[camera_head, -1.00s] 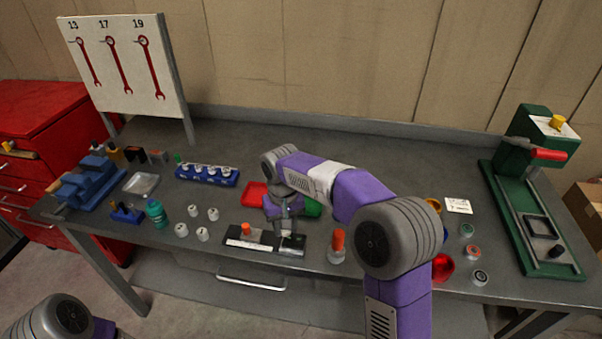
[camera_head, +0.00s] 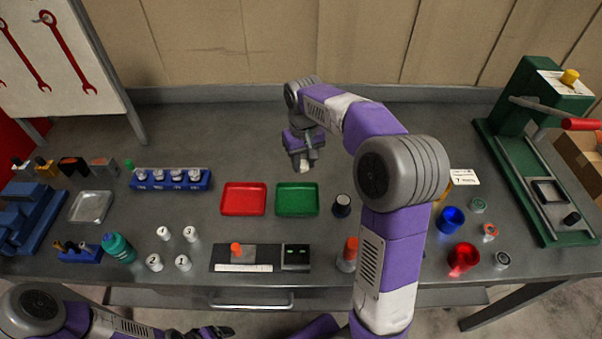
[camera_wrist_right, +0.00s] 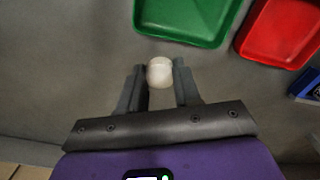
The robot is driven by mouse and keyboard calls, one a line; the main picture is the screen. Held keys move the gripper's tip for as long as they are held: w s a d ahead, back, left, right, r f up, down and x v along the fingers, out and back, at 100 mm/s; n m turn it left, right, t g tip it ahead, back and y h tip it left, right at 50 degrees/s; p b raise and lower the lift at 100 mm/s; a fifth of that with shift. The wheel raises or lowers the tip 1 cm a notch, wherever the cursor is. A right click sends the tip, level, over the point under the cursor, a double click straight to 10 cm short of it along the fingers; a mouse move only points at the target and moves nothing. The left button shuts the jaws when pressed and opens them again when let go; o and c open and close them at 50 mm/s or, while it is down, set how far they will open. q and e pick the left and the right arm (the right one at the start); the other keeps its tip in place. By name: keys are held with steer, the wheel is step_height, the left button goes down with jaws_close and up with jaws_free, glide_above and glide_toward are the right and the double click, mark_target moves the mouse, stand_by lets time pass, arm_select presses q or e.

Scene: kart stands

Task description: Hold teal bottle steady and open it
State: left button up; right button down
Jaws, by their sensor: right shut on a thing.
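My right gripper (camera_head: 303,165) is above the back middle of the bench, well to the right of the bottle. In the right wrist view my right gripper (camera_wrist_right: 160,85) is shut on a small white rounded thing (camera_wrist_right: 160,71), which sits between its fingertips. My left gripper (camera_head: 218,331) is low at the bottom edge of the head view, in front of the bench. Its fingers are too unclear to read.
Several white numbered jars (camera_head: 163,233) stand right of the bottle. A blue rack (camera_head: 170,187), a red tray (camera_head: 244,212) and a green tray (camera_head: 297,212) lie behind. A black device (camera_head: 230,265) is near the front. A green press (camera_head: 530,190) stands at right.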

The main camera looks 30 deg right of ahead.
mark_target(303, 180)
step_height(303, 180, down, 5)
steer(key=shift+w+b, duration=0.1)
steer(key=shift+b, duration=0.75)
steer(key=shift+r, duration=0.1)
steer(key=c, duration=1.1)
jaws_free()
steer(key=shift+f, duration=0.2)
step_height(303, 180, up, 12)
steer(key=p, duration=0.4)
steer(key=shift+r, duration=0.25)
